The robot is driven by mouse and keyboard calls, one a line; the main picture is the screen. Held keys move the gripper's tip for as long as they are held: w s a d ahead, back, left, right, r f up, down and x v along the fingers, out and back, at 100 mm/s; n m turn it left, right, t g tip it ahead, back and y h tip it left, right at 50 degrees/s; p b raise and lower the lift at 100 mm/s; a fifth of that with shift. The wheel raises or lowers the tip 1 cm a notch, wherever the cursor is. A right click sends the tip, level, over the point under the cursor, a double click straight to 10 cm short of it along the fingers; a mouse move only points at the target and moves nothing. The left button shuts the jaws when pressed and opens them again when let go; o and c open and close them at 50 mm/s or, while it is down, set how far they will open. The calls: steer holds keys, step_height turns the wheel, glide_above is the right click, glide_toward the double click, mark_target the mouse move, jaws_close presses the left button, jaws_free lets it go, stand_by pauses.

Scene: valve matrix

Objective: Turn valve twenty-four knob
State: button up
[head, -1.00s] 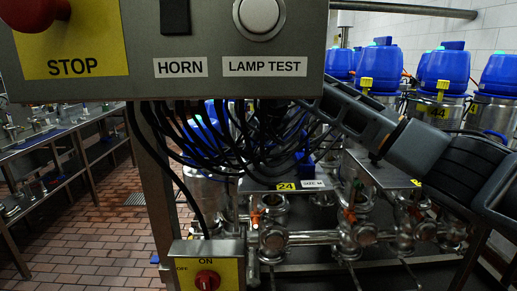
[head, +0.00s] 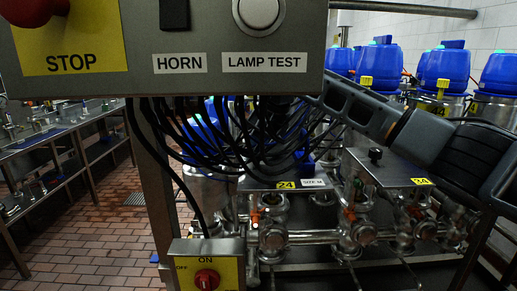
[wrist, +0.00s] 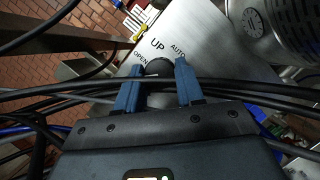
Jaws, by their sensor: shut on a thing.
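The valve plate labelled 24 (head: 260,184) is low in the middle of the head view, behind a bundle of black cables. In the wrist view, a silver plate (wrist: 205,38) reads OPEN, UP and AUTO around a dark round knob (wrist: 158,67). My gripper (wrist: 156,74) has its two blue fingers on either side of this knob and is shut on it. Cables cross in front of the fingers and partly hide the knob. In the head view, cables and the control box hide my gripper, and the knob on plate 24 cannot be made out.
A control box (head: 190,85) with STOP, HORN and LAMP TEST fills the upper left. Black cables (head: 215,150) hang below it around my arm. Plate 34 (head: 395,170) with its own black knob (head: 376,155) is to the right. A switch box (head: 207,270) stands in front.

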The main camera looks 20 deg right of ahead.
steer(key=n+y, duration=0.1)
steer(key=n, duration=0.3)
steer(key=shift+w+d+r+g, duration=0.1)
steer(key=shift+g, duration=0.3)
steer(key=shift+n+g+y, duration=0.5)
steer(key=shift+n+g, duration=0.1)
steer(key=shift+n, duration=1.2)
steer(key=shift+w, duration=0.1)
steer(key=o, duration=1)
steer(key=shift+o, duration=0.2)
steer(key=b+v, duration=0.1)
steer(key=v, duration=0.6)
steer(key=shift+r, duration=0.35)
steer(key=shift+d, duration=0.1)
